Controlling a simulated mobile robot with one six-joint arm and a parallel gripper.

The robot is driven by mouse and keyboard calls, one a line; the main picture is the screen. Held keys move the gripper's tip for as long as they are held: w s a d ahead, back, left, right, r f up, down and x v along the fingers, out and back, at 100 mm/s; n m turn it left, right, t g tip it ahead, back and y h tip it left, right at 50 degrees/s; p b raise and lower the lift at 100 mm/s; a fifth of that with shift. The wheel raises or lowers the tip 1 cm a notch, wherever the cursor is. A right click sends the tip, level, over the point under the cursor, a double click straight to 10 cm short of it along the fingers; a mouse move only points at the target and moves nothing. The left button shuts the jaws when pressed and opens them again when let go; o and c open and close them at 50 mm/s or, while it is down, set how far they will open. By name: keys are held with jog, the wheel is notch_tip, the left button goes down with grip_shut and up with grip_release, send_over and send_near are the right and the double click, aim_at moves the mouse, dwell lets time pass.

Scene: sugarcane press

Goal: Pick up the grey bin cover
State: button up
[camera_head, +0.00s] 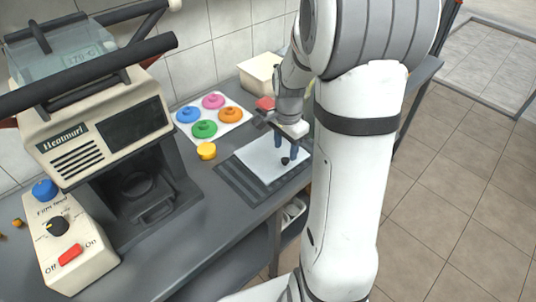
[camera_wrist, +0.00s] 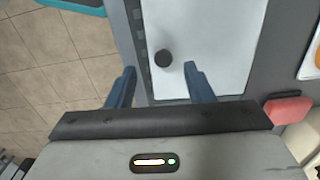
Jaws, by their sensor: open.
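The bin cover (camera_head: 258,157) is a pale grey-white flat panel with a small dark round knob (camera_head: 285,161). It lies flat on a dark ribbed area of the counter. In the wrist view the panel (camera_wrist: 215,30) runs up from my gripper, with its black knob (camera_wrist: 163,58) near its left edge. My gripper (camera_head: 287,147) points down over the knob end of the cover. Its blue fingers are apart and empty in the wrist view (camera_wrist: 159,68), with the knob showing between the tips. I cannot tell how far above the knob they are.
A white board (camera_head: 213,117) with several coloured lids lies behind the cover, and a yellow knob-like piece (camera_head: 206,151) lies beside it. A cream bin (camera_head: 259,74) and a red piece (camera_head: 265,103) are farther back. The press machine (camera_head: 95,140) stands left. Tiled floor lies right.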

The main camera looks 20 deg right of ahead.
aim_at(286, 160)
jog(key=f, duration=0.5)
jog(key=shift+w+d, duration=0.15)
jog(key=shift+d, duration=0.05)
jog(key=shift+c, duration=0.2)
grip_shut()
